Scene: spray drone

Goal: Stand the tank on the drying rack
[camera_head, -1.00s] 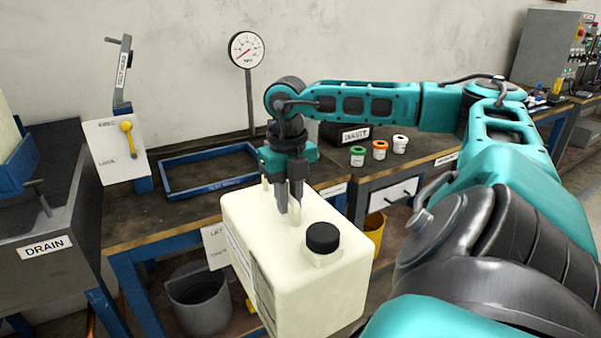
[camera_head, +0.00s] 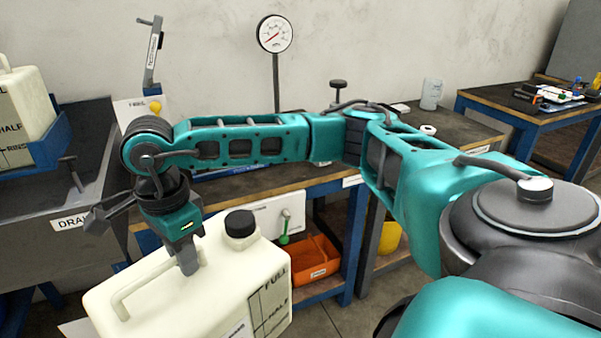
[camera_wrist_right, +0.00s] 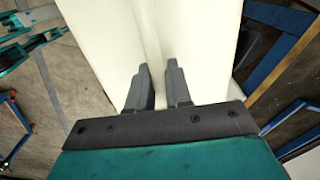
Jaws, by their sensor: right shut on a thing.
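A cream tank (camera_head: 215,290) with a black cap, a moulded handle and a FULL/HALF scale is held low in front of the bench. My right gripper (camera_head: 187,262) is shut on its handle. In the right wrist view, the gripper (camera_wrist_right: 160,88) has its two fingers at the handle, over the pale tank (camera_wrist_right: 205,50). The tank is turned at an angle, and its lower part is cut off by the picture edge. I cannot pick out a drying rack with certainty. My left gripper is not in view.
A second cream tank (camera_head: 22,112) sits in a blue holder (camera_head: 52,140) at the left, by the grey drain basin (camera_head: 80,185). A gauge (camera_head: 275,34) stands behind. An orange bin (camera_head: 318,262) is under the bench (camera_head: 318,180). Another blue table (camera_head: 515,112) stands at the right.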

